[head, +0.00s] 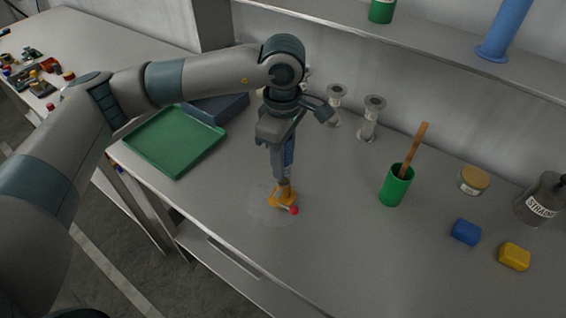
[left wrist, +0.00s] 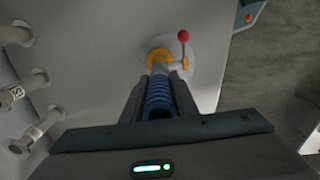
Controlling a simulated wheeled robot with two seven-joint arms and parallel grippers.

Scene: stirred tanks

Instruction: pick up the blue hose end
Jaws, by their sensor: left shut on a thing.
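The blue hose end (left wrist: 159,97) is ribbed and sits between the fingers of my left gripper (left wrist: 160,90) in the left wrist view. In the head view, my left gripper (head: 284,165) points down, shut on the hose end, which is mostly hidden by the fingers. Just below the fingertips is an orange fitting (head: 284,197) with a red-knobbed lever (head: 294,210). The fitting also shows in the left wrist view (left wrist: 158,58). I cannot tell whether the hose touches it. My right gripper is not in view.
A green tray (head: 176,141) lies left of the gripper. Two grey flanged pipe stubs (head: 370,118) stand behind. To the right are a green cup (head: 396,187) with a wooden handle, a blue block (head: 466,232) and a yellow block (head: 515,257). A shelf (head: 420,45) runs along the wall.

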